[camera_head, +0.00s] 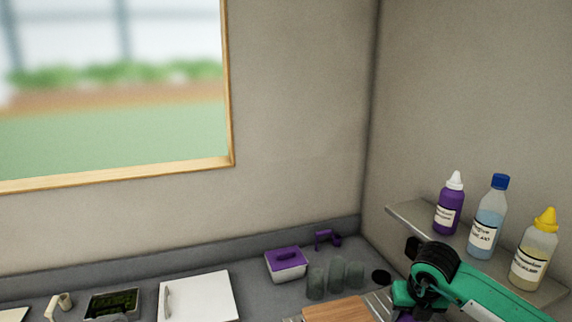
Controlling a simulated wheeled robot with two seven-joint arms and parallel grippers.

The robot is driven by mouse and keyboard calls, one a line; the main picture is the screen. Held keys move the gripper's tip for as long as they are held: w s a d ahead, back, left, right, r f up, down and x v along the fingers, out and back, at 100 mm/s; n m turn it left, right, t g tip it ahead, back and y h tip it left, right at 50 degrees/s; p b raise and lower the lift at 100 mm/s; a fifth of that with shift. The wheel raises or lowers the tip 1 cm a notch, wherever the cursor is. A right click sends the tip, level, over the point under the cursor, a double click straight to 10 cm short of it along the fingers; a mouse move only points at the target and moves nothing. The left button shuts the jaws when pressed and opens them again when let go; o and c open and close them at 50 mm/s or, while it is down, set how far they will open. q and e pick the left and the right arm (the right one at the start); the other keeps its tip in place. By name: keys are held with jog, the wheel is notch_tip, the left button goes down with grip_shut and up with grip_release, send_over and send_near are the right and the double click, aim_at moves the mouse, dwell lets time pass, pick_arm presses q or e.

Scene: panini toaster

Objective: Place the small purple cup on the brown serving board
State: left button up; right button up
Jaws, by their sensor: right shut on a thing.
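The brown serving board (338,309) lies on the counter at the bottom edge of the head view, partly cut off by the frame. My right gripper (384,304) is just to the right of the board, at the bottom edge, and is shut. A bit of purple, seemingly the small purple cup (405,317), shows under my right wrist. Most of it is hidden by the gripper and the frame edge, so its tilt and its height above the counter cannot be told. My left gripper is not in view.
Several dark green glasses (336,275) stand just behind the board. A white box with a purple lid (286,263) and a purple item (327,239) are further back. A shelf (410,213) with bottles is at right. A white board (198,297) lies left.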

jog(key=n, duration=0.1)
jog(key=s+n+y, duration=0.1)
jog(key=n, duration=0.1)
jog(key=a+f+n, duration=0.1)
jog(key=n, duration=0.1)
jog(key=shift+s+a, duration=0.1)
jog(key=shift+s, duration=0.3)
jog(key=s+a+f+n+g, duration=0.1)
jog(key=s+n, duration=0.3)
jog(key=n, duration=0.7)
jog(key=s+a+f+n+g, duration=0.1)
jog(key=s+a+n+g, duration=0.2)
jog(key=n, duration=0.7)
jog(key=s+a+f+n+g+b, duration=0.1)
jog(key=s+n, duration=0.3)
jog(key=n, duration=0.7)
jog(key=shift+s+a+f+n+g+h, duration=0.3)
jog(key=shift+a+f+g, duration=0.15)
jog(key=shift+f+g, duration=0.05)
jog(key=shift+f, duration=0.1)
